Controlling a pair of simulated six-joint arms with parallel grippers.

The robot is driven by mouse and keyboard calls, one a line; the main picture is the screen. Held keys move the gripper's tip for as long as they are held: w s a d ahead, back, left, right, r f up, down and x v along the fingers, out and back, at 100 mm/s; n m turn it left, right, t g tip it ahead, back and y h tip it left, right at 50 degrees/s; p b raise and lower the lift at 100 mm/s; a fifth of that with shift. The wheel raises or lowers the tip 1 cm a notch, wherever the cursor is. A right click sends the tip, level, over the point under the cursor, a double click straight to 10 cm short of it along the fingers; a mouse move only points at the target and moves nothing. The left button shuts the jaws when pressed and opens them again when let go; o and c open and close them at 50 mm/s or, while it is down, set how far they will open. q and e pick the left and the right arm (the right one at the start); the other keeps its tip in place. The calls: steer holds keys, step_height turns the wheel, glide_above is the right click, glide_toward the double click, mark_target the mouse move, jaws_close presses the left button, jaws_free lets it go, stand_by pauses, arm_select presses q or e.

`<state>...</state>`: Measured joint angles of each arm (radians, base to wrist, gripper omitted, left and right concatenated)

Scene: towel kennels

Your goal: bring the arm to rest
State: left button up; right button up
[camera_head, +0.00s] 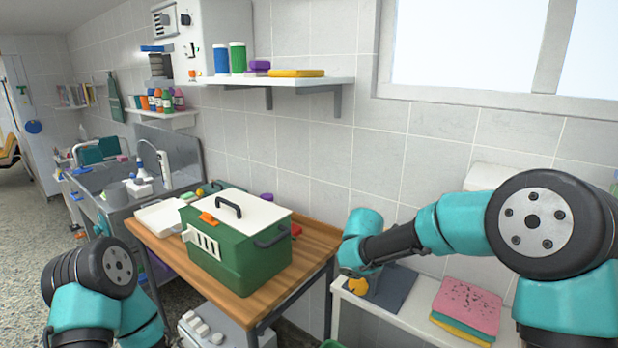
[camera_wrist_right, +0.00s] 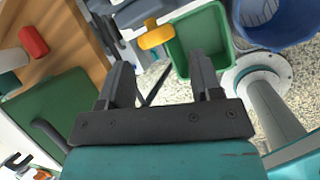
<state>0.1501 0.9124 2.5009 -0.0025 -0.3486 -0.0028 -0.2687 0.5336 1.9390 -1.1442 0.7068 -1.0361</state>
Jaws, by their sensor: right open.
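My right arm reaches in from the right in the head view, its wrist above the gap between the wooden table (camera_head: 318,257) and the white shelf. In the right wrist view my right gripper (camera_wrist_right: 159,72) is open, with nothing between its fingers. Beyond the fingers are a green bin (camera_wrist_right: 203,38) and a yellow object (camera_wrist_right: 155,35) near the bin's edge. My left arm shows only in part at the lower left of the head view; its gripper is out of view.
A green carrier (camera_head: 240,262) with a white lid stands on the wooden table. A white tray (camera_head: 160,216) lies to its left. Folded towels (camera_head: 468,308) lie on the white shelf at right. A blue bucket (camera_wrist_right: 278,20) stands beside the bin.

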steer(key=s+f+m+g+y, duration=0.2)
steer(key=s+f+m, duration=0.15)
steer(key=f, duration=0.45)
steer(key=s+f+m+g+y, duration=0.1)
steer(key=s+f+m, duration=0.1)
steer(key=s+f, duration=0.35)
steer(key=s+d+f+m+g+y, duration=0.1)
steer(key=s+d+f+m+y, duration=0.2)
steer(key=s+f+m, duration=1.8)
steer(key=shift+s+d+f, duration=0.15)
steer(key=shift+s+d, duration=0.4)
steer(key=shift+d, duration=0.15)
